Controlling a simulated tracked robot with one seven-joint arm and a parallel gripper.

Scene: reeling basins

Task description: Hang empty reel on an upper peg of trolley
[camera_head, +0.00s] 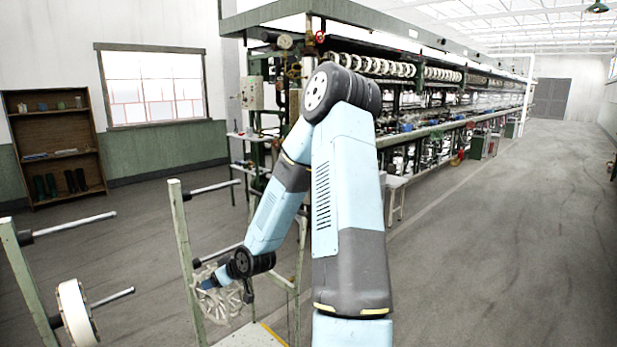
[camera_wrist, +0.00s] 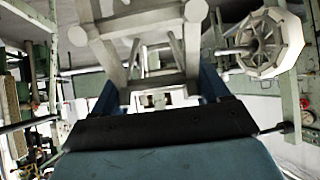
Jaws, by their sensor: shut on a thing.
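My gripper (camera_head: 207,284) is shut on the empty reel (camera_head: 226,300), a pale open frame of spokes and bars with no thread visible on it. The reel hangs low beside the trolley's right green post (camera_head: 187,250). In the wrist view the reel's bars (camera_wrist: 140,22) stand between the blue fingers of my gripper (camera_wrist: 160,88). The trolley has an upper peg (camera_head: 75,225) on the left post (camera_head: 22,275) and another upper peg (camera_head: 214,187) on the right post; both are bare. The held reel is below the right upper peg, near the lower right peg (camera_head: 222,253).
A white reel (camera_head: 75,312) sits on the lower left peg (camera_head: 113,297); a white reel (camera_wrist: 262,42) also shows in the wrist view. The long reeling machine (camera_head: 430,130) stands behind my arm. A wooden shelf (camera_head: 52,140) is at the far wall. The right-hand floor is clear.

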